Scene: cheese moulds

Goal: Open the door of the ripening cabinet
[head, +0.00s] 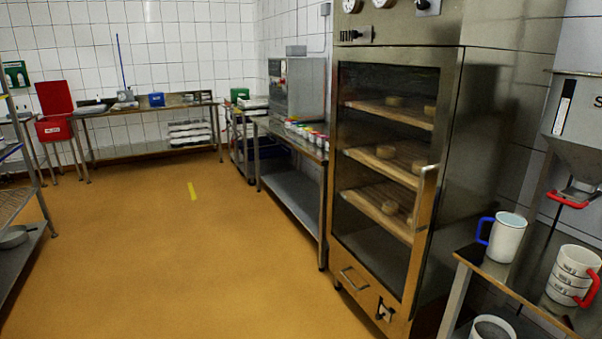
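The ripening cabinet (456,130) stands at the right of the head view, a tall steel unit with gauges on top. Its glass door (350,226) appears shut, in a steel frame. Through the glass I see wooden shelves (374,158) with small round cheeses (385,152). A vertical bar handle (424,202) sits on the door's right side. A drawer-like panel with a small handle (354,279) and a latch (384,311) is below the glass. Neither of my grippers is in view.
A table with white mugs (507,238) stands right of the cabinet, under a steel hopper (582,125). A steel bench (291,145) with small coloured pots adjoins its left side. A rack (24,170) is at the far left. The ochre floor (170,260) is clear.

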